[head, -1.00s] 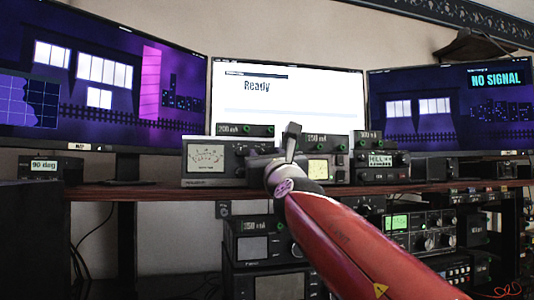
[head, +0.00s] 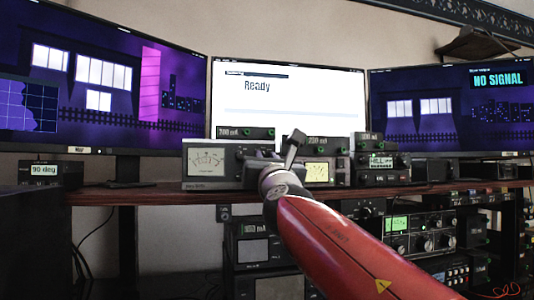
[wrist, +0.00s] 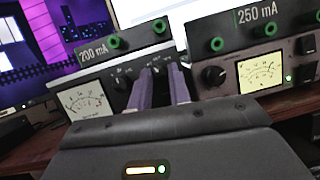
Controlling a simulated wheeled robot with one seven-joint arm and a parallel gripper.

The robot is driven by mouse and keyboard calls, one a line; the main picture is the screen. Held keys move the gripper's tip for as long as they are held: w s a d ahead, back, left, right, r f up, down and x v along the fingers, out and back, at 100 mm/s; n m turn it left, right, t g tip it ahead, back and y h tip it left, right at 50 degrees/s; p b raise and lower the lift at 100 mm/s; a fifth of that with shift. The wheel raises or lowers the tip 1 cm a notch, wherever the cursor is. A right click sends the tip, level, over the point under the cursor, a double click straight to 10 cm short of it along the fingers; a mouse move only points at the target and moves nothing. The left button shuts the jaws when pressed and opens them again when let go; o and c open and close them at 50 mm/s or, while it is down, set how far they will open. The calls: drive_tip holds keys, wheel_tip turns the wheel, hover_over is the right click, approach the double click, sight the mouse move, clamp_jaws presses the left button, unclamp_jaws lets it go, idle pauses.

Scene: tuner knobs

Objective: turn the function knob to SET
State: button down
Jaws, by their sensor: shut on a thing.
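The silver-faced tuner (wrist: 112,88) with a needle meter stands on the shelf; it also shows in the head view (head: 206,163), left of my arm. My gripper (wrist: 160,72) reaches its right-hand part, with the two purple-grey fingers close together around a small dark knob (wrist: 159,70). The fingers hide most of this knob, and its pointer cannot be read. Tiny white lettering shows just above the fingertips, too small to read. In the head view, my arm's wrist hides the fingers and the knob.
A small dark knob (wrist: 122,81) sits left of the fingers. A 200 mA box (wrist: 122,42) lies on top of the tuner. A second tuner (wrist: 250,72) with a yellow meter stands close on the right, under a 250 mA box (wrist: 256,28). Monitors stand behind.

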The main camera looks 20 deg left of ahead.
drive_tip(key=m+h+p, duration=0.1)
drive_tip(key=m+h, duration=0.1)
drive_tip(key=m, duration=0.2)
drive_tip(key=m+h+p, duration=0.1)
drive_tip(key=m+h, duration=0.1)
drive_tip(key=m, duration=0.1)
drive_tip(key=shift+a+r+m, duration=0.1)
drive_tip(key=shift+a+m, duration=0.05)
drive_tip(key=shift+m, duration=0.25)
drive_tip(key=shift+t, duration=0.3)
drive_tip(key=c, duration=1.3)
unclamp_jaws()
drive_tip(key=shift+s, duration=0.1)
drive_tip(key=b+v, duration=0.3)
drive_tip(key=v, duration=0.4)
drive_tip(key=shift+s, duration=0.35)
drive_tip(key=shift+s, duration=0.1)
